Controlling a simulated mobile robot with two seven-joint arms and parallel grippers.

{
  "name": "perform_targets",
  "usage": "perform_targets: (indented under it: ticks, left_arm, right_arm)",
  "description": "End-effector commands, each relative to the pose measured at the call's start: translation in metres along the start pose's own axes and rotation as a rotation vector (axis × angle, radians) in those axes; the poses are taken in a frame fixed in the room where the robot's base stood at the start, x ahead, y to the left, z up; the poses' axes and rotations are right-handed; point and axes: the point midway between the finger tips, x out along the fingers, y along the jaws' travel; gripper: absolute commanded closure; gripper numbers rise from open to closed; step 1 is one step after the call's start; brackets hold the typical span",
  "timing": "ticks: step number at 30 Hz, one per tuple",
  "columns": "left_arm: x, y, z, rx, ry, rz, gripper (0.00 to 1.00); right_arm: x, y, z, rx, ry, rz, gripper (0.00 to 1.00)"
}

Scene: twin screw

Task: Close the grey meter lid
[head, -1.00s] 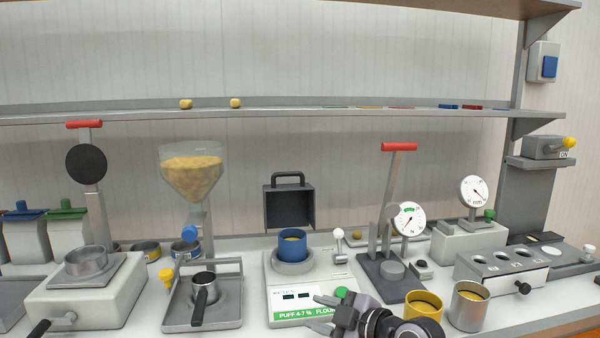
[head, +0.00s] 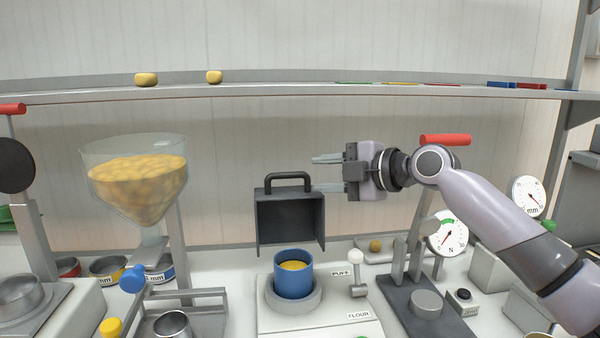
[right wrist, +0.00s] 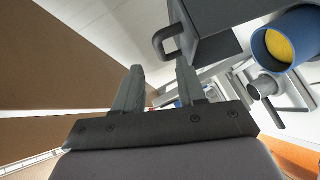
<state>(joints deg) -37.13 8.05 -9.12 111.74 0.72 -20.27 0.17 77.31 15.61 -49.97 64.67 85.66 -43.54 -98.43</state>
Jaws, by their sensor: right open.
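The grey meter lid (head: 290,222) stands raised and open behind the meter (head: 318,318), its hollow side facing me and a dark handle (head: 288,177) on its top edge. A blue cup (head: 293,275) with yellow contents sits in the round seat of the meter, below and in front of the lid. My right gripper (head: 327,174) is open and empty, pointing left, beside the handle and just right of it. In the right wrist view the open fingers (right wrist: 158,88) lie near the handle (right wrist: 168,42), apart from it. My left gripper is not in view.
A glass funnel of yellow grains (head: 137,180) stands to the left. A press with a red handle (head: 445,140) and a round dial (head: 448,236) stand at the right, near my right arm. A shelf (head: 300,92) runs above the lid.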

Motion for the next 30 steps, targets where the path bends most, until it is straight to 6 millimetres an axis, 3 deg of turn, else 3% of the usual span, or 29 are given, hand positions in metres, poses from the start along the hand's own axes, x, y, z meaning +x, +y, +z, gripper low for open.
perform_targets:
  ticks: [15,30]
  left_arm:
    - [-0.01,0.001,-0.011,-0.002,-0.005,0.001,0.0]
    - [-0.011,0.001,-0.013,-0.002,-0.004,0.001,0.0]
  right_arm:
    - [0.054,0.002,-0.001,0.003,0.0,0.001,0.6]
    - [0.065,0.0,0.0,0.001,-0.001,0.001,0.6]
